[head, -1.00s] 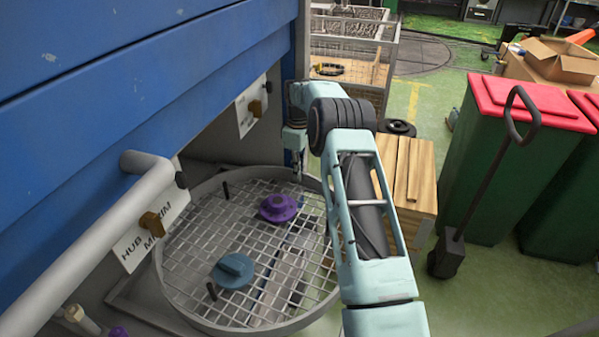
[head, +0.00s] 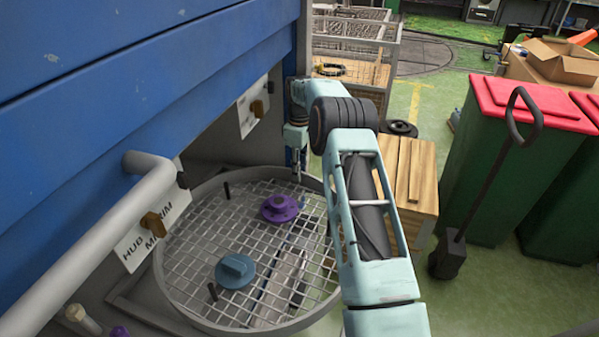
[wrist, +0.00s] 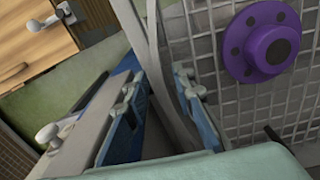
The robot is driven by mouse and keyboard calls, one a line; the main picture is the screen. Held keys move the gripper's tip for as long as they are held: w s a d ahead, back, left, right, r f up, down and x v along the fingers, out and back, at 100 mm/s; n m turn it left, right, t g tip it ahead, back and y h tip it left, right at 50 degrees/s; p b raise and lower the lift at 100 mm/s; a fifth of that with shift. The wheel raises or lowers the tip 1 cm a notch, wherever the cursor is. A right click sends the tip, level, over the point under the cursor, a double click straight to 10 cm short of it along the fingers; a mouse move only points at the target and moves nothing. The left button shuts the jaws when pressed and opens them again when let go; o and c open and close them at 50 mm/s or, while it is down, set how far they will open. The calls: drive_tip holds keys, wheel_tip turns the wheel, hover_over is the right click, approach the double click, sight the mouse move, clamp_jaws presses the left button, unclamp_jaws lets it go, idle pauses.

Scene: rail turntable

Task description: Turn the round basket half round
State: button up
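The round basket (head: 180,288) is a grey ring with a wire mesh floor, set low beside the blue machine. A purple flanged knob (head: 279,208) and a blue round cap (head: 235,270) sit on its mesh. A dark peg stands near the back left (head: 227,190) and another near the front (head: 212,291). My gripper (head: 298,176) points down at the basket's back right rim. In the wrist view, my gripper (wrist: 158,105) is open, with one finger on each side of the grey rim (wrist: 155,45). Gaps show beside the rim; fingertip contact is unclear.
A wooden crate (head: 415,190) stands right of my arm. Green bins (head: 490,170) and open floor lie farther right.

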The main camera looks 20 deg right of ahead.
wheel_tip(320, 180, up, 7)
drive_tip(key=shift+f, duration=0.15)
drive_tip(key=shift+c, duration=0.4)
